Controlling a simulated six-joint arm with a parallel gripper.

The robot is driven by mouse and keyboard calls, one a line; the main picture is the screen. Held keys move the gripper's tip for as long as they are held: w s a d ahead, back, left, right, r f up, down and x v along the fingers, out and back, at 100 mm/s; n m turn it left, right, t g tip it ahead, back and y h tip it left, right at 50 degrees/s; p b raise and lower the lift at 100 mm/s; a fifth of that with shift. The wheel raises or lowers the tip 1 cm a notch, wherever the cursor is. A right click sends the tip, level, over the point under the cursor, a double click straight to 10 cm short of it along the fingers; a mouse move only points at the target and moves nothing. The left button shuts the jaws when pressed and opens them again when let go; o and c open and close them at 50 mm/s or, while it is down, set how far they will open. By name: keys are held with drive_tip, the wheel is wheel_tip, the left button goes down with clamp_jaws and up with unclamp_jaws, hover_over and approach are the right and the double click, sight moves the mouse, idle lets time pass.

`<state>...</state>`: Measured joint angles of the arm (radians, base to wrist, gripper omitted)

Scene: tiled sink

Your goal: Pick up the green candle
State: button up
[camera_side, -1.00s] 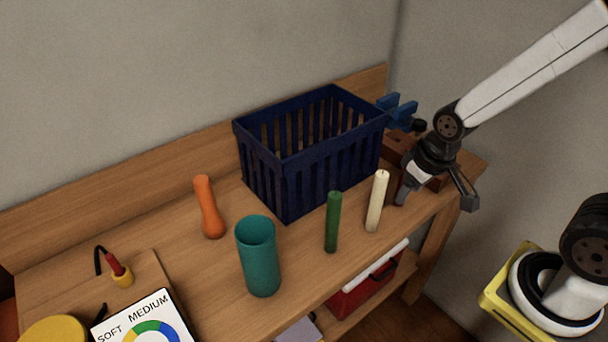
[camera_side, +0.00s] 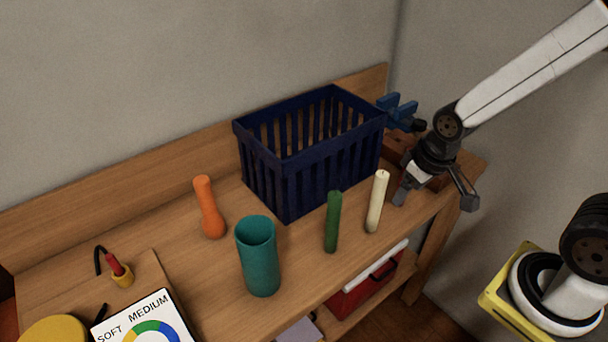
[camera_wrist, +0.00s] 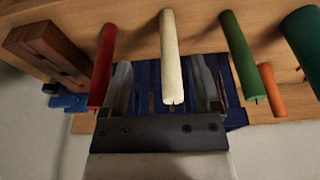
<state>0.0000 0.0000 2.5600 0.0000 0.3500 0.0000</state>
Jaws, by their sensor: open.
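The green candle (camera_side: 333,221) stands upright on the wooden bench, in front of the dark blue basket. It also shows in the wrist view (camera_wrist: 239,56), right of the cream candle. My gripper (camera_side: 434,198) is open and empty at the right end of the bench, to the right of the green candle and apart from it. The cream candle (camera_side: 377,201) stands between the green candle and my gripper. In the wrist view, the cream candle (camera_wrist: 170,57) appears between my spread fingers and a red candle (camera_wrist: 102,66) appears beside the left finger.
The slatted blue basket (camera_side: 287,187) stands behind the candles. A teal cup (camera_side: 259,265) and an orange bottle-shaped object (camera_side: 209,208) stand to the left. A blue vise (camera_side: 398,110) is behind my gripper. A red box (camera_side: 362,288) lies on the lower shelf.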

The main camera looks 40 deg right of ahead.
drive_tip(key=w+a+r+m+g+y, duration=0.1)
drive_tip(key=w+a+r+m+y, duration=0.1)
drive_tip(key=a+m+y, duration=0.1)
drive_tip(key=w+a+r+m+g+y, duration=0.1)
drive_tip(key=w+a+r+m+y, duration=0.1)
drive_tip(key=m+y, duration=0.4)
drive_tip(key=w+a+r+m+g+y, duration=0.2)
drive_tip(key=w+a+m+y, duration=0.2)
drive_tip(key=a+m, duration=0.2)
drive_tip(key=shift+w+r+m+y, duration=0.1)
drive_tip(key=shift+r+m+y, duration=0.25)
drive_tip(key=shift+m, duration=0.65)
drive_tip(key=shift+f, duration=1.75)
